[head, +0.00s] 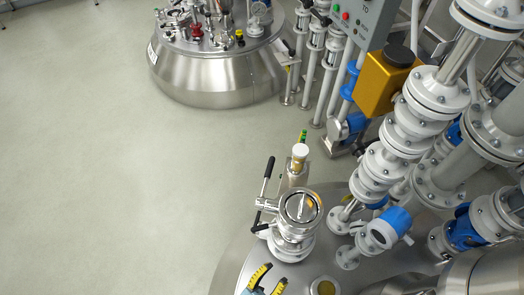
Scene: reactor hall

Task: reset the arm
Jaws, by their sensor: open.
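My gripper (272,275) shows only at the bottom edge of the head view, with two yellow and black fingers spread apart. It is open, and nothing shows between the fingers. The rest of my arm is out of view below. The fingers appear over the near reactor's steel lid (234,268), just below the round capped port (300,207) in the picture. I cannot tell how high above the lid they are.
The capped port has a black-handled lever (267,173) at its left. White flanged pipes (400,130), a yellow box (385,80) and a blue-capped instrument (390,225) crowd the right. Another steel vessel (215,80) stands at the back. The floor (90,170) at left is clear.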

